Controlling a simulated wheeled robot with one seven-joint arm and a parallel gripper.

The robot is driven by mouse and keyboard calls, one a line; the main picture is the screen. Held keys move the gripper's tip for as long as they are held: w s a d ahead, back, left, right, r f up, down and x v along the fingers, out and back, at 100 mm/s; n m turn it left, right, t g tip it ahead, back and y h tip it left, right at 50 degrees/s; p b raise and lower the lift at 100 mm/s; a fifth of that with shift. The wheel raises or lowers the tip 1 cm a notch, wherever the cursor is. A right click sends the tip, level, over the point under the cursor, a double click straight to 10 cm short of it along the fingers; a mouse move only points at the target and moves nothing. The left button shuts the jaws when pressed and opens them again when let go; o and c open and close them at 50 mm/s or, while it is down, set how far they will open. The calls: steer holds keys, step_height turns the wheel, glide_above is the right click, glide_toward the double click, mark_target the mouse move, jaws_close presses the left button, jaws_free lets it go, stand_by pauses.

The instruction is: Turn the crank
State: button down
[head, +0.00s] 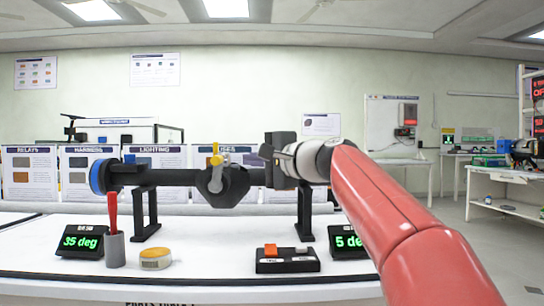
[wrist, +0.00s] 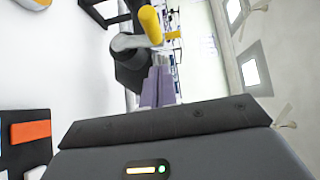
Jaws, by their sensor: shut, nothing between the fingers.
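The crank is a grey arm with a yellow handle (head: 216,155) on a dark horizontal shaft (head: 175,177). Its handle points up in the head view. The handle also shows at the top of the wrist view (wrist: 150,24), with the grey crank arm (wrist: 125,42) beside it. My gripper (head: 264,152) is to the right of the crank, at about the height of the handle. In the wrist view my gripper's fingers (wrist: 159,68) are together and empty, close to the handle; I cannot tell whether they touch anything.
The shaft stands on black supports (head: 146,208) and has a blue ring (head: 97,177) at its left end. A left display (head: 80,242) reads 35 deg; a right display (head: 346,242) reads 5 deg.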

mark_target(221, 157)
steer(key=shift+w+a, duration=0.1)
steer(key=shift+a, duration=2)
steer(key=shift+a+r+p, duration=0.25)
steer(key=shift+a+p, duration=0.15)
steer(key=shift+a, duration=0.45)
steer(key=shift+f, duration=0.1)
steer(key=shift+d, duration=0.1)
